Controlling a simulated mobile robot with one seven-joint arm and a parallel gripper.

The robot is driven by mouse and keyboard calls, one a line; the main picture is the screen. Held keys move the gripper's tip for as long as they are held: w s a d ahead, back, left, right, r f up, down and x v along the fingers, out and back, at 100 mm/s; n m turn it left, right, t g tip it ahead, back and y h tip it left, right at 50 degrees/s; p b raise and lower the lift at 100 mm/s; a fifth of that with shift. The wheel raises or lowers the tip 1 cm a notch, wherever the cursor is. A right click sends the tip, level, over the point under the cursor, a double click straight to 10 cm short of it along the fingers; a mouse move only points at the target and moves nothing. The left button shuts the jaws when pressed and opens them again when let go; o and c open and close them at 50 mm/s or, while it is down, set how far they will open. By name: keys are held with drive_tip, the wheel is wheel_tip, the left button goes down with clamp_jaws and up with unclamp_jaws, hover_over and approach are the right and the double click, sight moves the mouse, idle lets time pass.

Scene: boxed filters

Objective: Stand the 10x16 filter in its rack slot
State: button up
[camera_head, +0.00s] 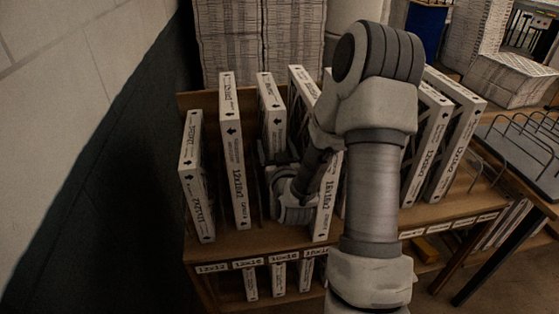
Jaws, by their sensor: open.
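Several white boxed filters stand upright in a row on the wooden rack (237,246). Their printed spines are too blurred for me to tell surely which is the 10x16. One filter (271,108) stands behind my gripper (268,168), its lower part hidden. My gripper is low among the filters, left of another filter (326,200) that my wrist partly covers. The fingers are dark and small here; they look open, and contact with a filter cannot be seen.
Two filters stand at left, a short one (196,178) and a taller one (234,150). More filters (455,140) stand right of my arm. Stacked cartons (258,40) rise behind. A wall is at left, and a table with wire dividers (520,150) is at right.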

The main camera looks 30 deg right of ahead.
sight(277, 151)
drive_tip(key=v, duration=0.3)
drive_tip(key=p+v, duration=0.1)
drive_tip(key=v, duration=0.1)
drive_tip(key=shift+r, duration=0.3)
drive_tip(key=shift+p, duration=1.1)
drive_tip(key=s+p, duration=0.1)
drive_tip(key=p, duration=0.2)
drive_tip(key=shift+a, duration=0.1)
drive_tip(key=shift+s+a+f+p, duration=0.1)
drive_tip(key=shift+s+p, duration=0.25)
drive_tip(key=shift+p, duration=0.35)
drive_tip(key=shift+s+a+f+p, duration=0.15)
drive_tip(key=shift+s+p, duration=0.2)
drive_tip(key=shift+p, duration=0.3)
